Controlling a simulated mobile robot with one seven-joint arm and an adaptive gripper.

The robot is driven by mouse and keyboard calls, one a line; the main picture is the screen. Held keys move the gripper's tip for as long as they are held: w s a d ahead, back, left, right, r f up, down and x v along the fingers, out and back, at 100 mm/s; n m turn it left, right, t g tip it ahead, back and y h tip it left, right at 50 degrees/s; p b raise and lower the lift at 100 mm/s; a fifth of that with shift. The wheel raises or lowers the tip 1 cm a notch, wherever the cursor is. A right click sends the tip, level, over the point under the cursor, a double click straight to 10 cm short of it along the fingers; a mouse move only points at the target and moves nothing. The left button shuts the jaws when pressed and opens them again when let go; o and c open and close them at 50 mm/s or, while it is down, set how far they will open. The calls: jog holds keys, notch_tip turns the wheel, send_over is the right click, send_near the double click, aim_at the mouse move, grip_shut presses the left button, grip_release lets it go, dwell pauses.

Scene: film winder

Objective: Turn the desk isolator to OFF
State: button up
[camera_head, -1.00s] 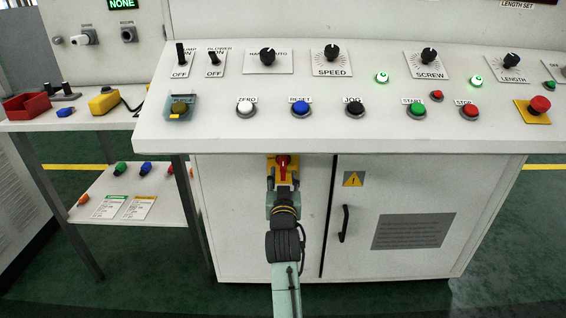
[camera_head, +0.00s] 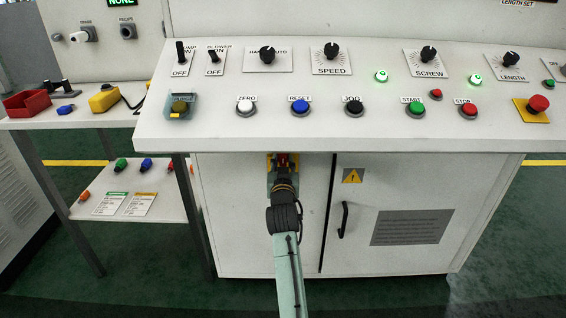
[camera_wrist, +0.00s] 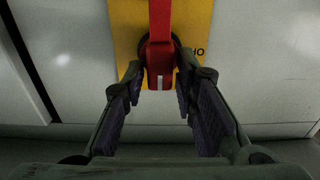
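The desk isolator is a red handle (camera_wrist: 160,62) on a yellow plate (camera_wrist: 128,28), on the cabinet front below the desk. In the wrist view the handle runs up and down, with a white mark at its lower end. Part of "HO" shows on the plate to the right. My gripper (camera_wrist: 159,88) is open, its fingers on either side of the handle's lower end. A gap shows on the left; I cannot tell whether the right fingertip touches. In the head view the yellow plate (camera_head: 270,161) is mostly hidden behind my gripper (camera_head: 284,178).
The sloped desk (camera_head: 340,139) with buttons and knobs overhangs the isolator closely. A cabinet door with a black handle (camera_head: 343,220) is to the right. A side table with a red bin (camera_head: 27,105) stands at the left.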

grip_shut()
jog(key=shift+n, duration=0.3)
jog(key=n, duration=0.3)
jog(key=shift+a+n, duration=0.2)
jog(key=shift+n, duration=0.1)
jog(key=n, duration=0.3)
jog(key=shift+a+f+n, duration=0.1)
jog(key=shift+n, duration=0.3)
jog(key=shift+a+f+n+p, duration=0.1)
jog(key=shift+f+n, duration=0.05)
jog(key=shift+n, duration=1.5)
jog(key=shift+a+f+n+p, duration=0.1)
jog(key=shift+n+p, duration=0.05)
jog(key=shift+n, duration=1.45)
jog(key=shift+a+f+n+p, duration=0.1)
jog(key=shift+f+n, duration=0.05)
jog(key=shift+n, duration=1.5)
